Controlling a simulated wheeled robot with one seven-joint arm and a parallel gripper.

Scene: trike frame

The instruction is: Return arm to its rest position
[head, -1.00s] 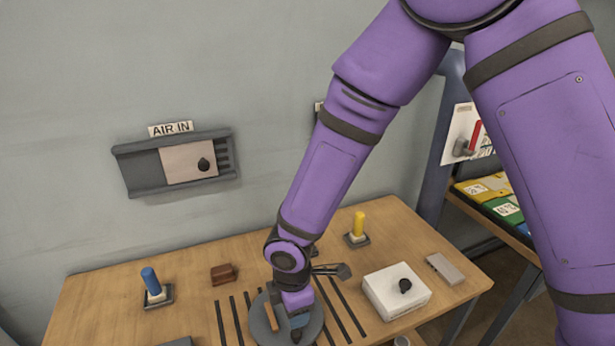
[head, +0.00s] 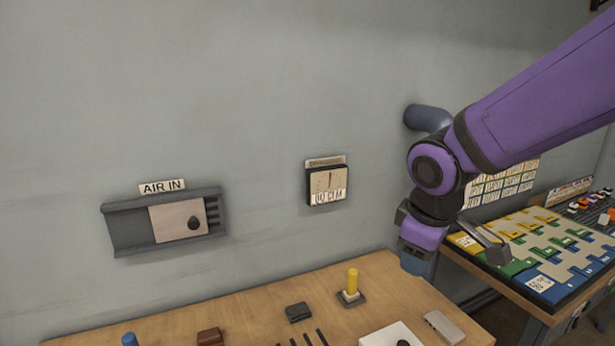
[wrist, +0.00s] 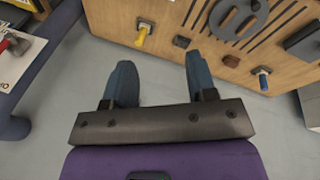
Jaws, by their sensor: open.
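My purple arm reaches in from the right in the head view. My gripper (head: 416,262) hangs near the right end of the wooden bench, in front of the wall. The wrist view shows my gripper (wrist: 162,85) with its two blue fingers wide apart and nothing between them. The gripper touches nothing that I can see.
The bench (head: 250,320) holds a yellow peg (head: 352,281), a blue peg (head: 129,340), a white box (head: 385,338) and a grey block (head: 443,328). A gauge (head: 327,186) and an AIR IN panel (head: 165,222) are on the wall. A colourful board (head: 540,250) lies at right.

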